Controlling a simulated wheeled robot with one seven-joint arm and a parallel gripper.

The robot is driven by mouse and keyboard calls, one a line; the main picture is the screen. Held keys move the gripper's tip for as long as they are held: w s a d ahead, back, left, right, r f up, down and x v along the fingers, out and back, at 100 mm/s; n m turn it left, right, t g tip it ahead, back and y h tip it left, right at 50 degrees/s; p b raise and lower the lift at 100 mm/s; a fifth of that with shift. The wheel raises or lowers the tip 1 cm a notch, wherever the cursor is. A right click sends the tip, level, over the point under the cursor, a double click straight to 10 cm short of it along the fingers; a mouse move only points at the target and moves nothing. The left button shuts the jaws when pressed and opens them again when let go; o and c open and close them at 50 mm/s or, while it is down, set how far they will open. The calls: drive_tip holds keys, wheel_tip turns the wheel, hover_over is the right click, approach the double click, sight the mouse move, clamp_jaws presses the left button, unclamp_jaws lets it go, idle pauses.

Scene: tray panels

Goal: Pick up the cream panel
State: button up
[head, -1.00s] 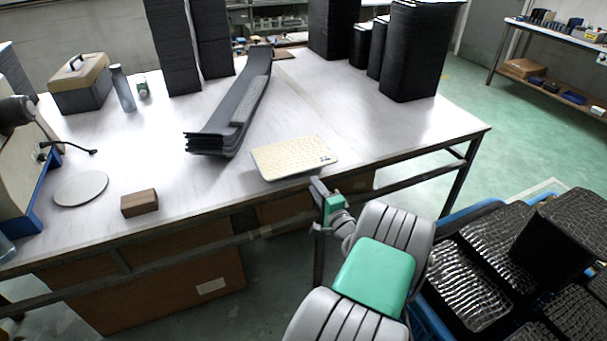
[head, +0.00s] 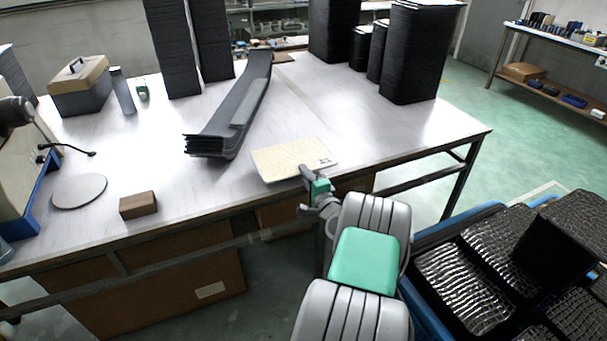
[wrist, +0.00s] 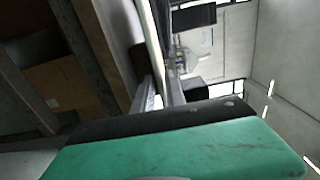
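The cream panel (head: 290,158) lies at the front edge of the white table in the head view, its near edge by the table's rim. It looks flat, with small dark marks at its right corner. My gripper (head: 306,175) is at the panel's near edge, right of its middle. In the wrist view my gripper's two fingers (wrist: 160,92) stand apart, with a thin pale strip, which looks like the panel (wrist: 153,42) seen edge-on, reaching down towards the gap between them. I cannot tell whether either finger touches it.
On the table (head: 215,180) a stack of curved dark panels (head: 215,140) lies behind and left, with a brown block (head: 138,204) and grey disc (head: 79,191) further left. Tall black stacks (head: 415,55) stand at the back. Black trays (head: 465,280) are at the lower right.

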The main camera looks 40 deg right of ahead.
clamp_jaws()
idle(1.0)
wheel_tip(320, 180, up, 3)
drive_tip(key=shift+f+p, duration=0.1)
drive_tip(key=shift+p, duration=1)
drive_tip(key=shift+f, duration=0.1)
drive_tip(key=s+a+r+p, duration=0.2)
drive_tip(key=s+r+p, duration=0.1)
drive_tip(key=s, duration=0.4)
drive_tip(key=shift+s+a+r, duration=0.15)
drive_tip(key=shift+s+r, duration=0.2)
drive_tip(key=shift+r, duration=0.1)
